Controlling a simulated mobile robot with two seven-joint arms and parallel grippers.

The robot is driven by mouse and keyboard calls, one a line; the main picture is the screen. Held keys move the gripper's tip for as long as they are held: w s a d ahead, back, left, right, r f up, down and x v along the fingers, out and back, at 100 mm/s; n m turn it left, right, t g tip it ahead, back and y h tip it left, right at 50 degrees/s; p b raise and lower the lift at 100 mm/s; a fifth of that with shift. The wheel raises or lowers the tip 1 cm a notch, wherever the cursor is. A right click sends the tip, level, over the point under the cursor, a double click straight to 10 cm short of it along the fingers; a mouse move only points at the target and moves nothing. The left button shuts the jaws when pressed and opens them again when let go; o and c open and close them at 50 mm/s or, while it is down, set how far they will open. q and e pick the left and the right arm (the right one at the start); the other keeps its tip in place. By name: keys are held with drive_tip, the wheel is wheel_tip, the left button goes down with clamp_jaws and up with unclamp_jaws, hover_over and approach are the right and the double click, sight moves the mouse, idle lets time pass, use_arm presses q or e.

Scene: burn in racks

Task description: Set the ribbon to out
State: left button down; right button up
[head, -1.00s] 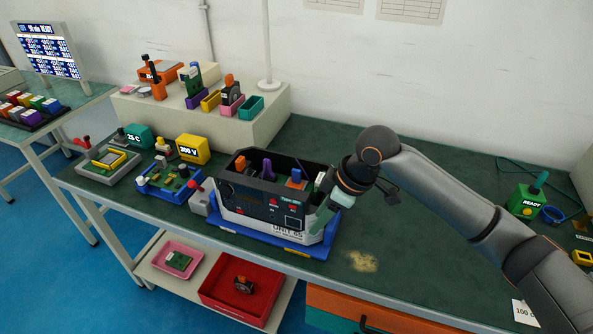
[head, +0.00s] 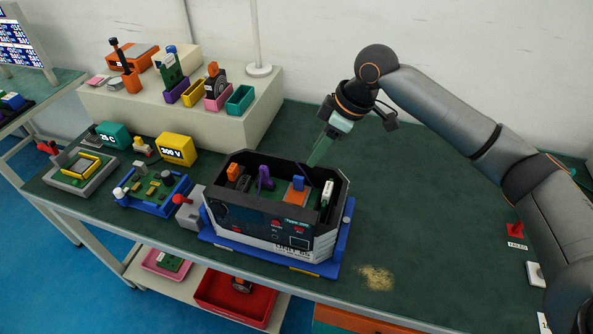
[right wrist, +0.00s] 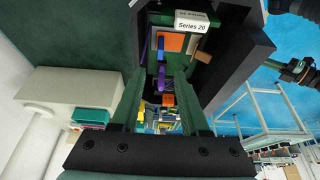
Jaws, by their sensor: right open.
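The open-topped dark and white unit (head: 318,240) sits in a blue cradle on the green bench. Inside it are an orange block (head: 232,172), a purple upright piece (head: 265,178), an orange panel with a blue tab (head: 298,184) and a white piece (head: 327,192). I cannot tell which part is the ribbon. My right gripper (head: 314,160) is open and empty, just above the unit's back right rim. In the right wrist view its green fingers (right wrist: 160,90) are apart, with the purple piece (right wrist: 150,84) beyond them. A dark part at that view's right edge may be my left arm.
Left of the unit stand a blue board fixture (head: 150,192), a grey fixture (head: 78,172) and a yellow 300 V box (head: 177,149). A raised shelf (head: 190,118) with bins is behind. The bench is mostly clear right of the unit, with a tan patch (head: 376,278).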

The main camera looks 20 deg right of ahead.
sight(299, 177)
drive_tip(key=x, duration=1.1)
drive_tip(key=shift+c, duration=0.2)
clamp_jaws()
idle(0.9)
